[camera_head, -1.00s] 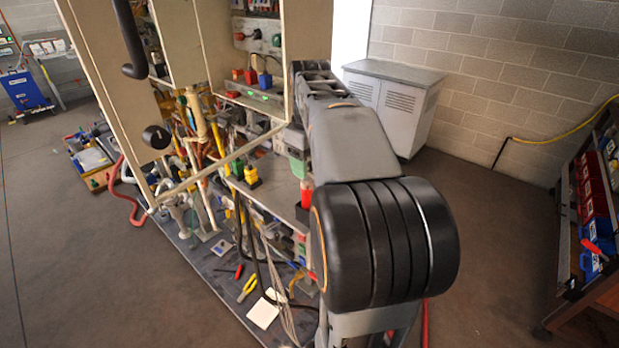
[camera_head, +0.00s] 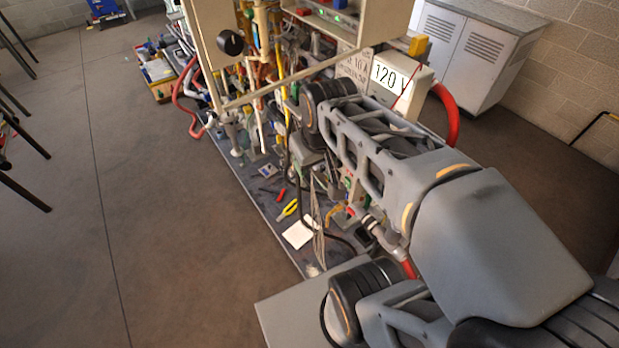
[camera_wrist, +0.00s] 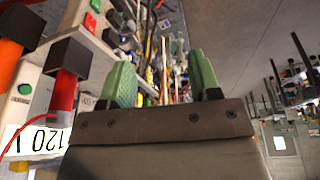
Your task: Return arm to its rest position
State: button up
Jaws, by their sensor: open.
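My arm (camera_head: 495,250) fills the lower right of the head view, its upper links bent back beside the open heater cabinet (camera_head: 215,30). My gripper (camera_wrist: 162,80) shows in the wrist view with its two green fingers apart. I see nothing held between them. Behind the fingers are pipes and fittings of the heater bench. In the head view I cannot clearly make out the gripper, as arm links cover that area.
A white "120 V" box (camera_head: 395,78) with a red hose (camera_head: 449,115) stands close behind my arm. Yellow pliers (camera_head: 287,210) and a white paper (camera_head: 299,233) lie on the bench base. A grey cabinet (camera_head: 470,50) stands behind. The floor at left (camera_head: 150,220) is mostly clear.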

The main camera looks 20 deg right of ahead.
jog(key=shift+t, duration=0.3)
jog(key=s+a+f, duration=0.2)
jog(key=f, duration=0.1)
jog(key=shift+a+f, duration=0.15)
jog(key=shift+c, duration=0.4)
dwell(1.4)
